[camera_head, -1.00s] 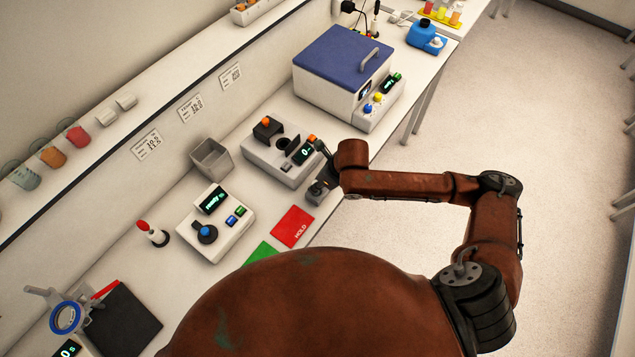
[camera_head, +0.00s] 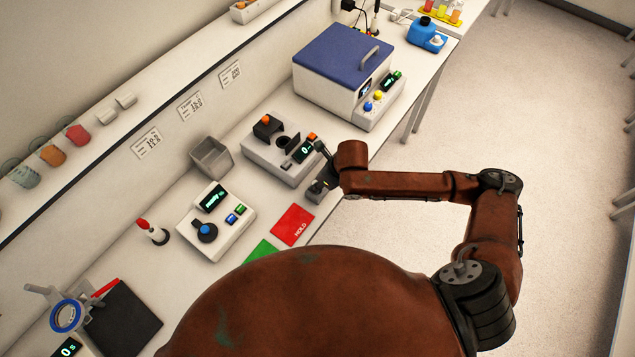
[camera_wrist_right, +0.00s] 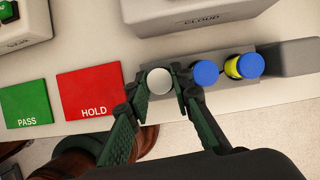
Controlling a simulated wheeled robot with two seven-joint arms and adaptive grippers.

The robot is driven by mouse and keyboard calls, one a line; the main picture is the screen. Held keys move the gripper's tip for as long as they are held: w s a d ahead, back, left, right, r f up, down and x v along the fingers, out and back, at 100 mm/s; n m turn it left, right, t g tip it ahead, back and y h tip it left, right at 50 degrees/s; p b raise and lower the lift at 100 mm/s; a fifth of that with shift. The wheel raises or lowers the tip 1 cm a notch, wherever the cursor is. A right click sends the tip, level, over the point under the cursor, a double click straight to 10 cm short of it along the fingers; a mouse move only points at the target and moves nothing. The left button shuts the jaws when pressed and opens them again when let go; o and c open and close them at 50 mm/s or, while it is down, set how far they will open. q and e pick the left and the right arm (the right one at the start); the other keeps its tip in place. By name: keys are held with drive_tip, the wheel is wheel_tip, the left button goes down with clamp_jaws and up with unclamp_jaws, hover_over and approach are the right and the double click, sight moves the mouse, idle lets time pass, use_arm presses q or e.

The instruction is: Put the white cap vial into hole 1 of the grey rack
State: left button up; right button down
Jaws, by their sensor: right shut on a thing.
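The white cap vial (camera_wrist_right: 158,81) is between the fingers of my right gripper (camera_wrist_right: 160,88) in the right wrist view, seen from above. My right gripper is shut on it. The vial is at the left end of the grey rack (camera_wrist_right: 208,100); its body is hidden below the cap, so I cannot tell how deep it sits. In the head view my right gripper (camera_head: 325,172) is over the rack (camera_head: 315,194) at the bench's front edge. My left gripper is not in view.
A blue cap vial (camera_wrist_right: 205,73) stands close beside the right finger, with a yellow vial with a blue cap (camera_wrist_right: 246,66) further right. A red HOLD mat (camera_wrist_right: 92,94) and a green PASS mat (camera_wrist_right: 26,110) lie left. A grey-white device (camera_head: 283,150) stands behind.

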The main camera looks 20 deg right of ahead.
drive_tip(key=c, duration=1.6)
unclamp_jaws()
drive_tip(key=shift+r, duration=0.1)
drive_tip(key=shift+d+r, duration=0.15)
drive_tip(key=shift+r, duration=0.15)
drive_tip(key=v, duration=1.1)
drive_tip(key=shift+s, duration=0.2)
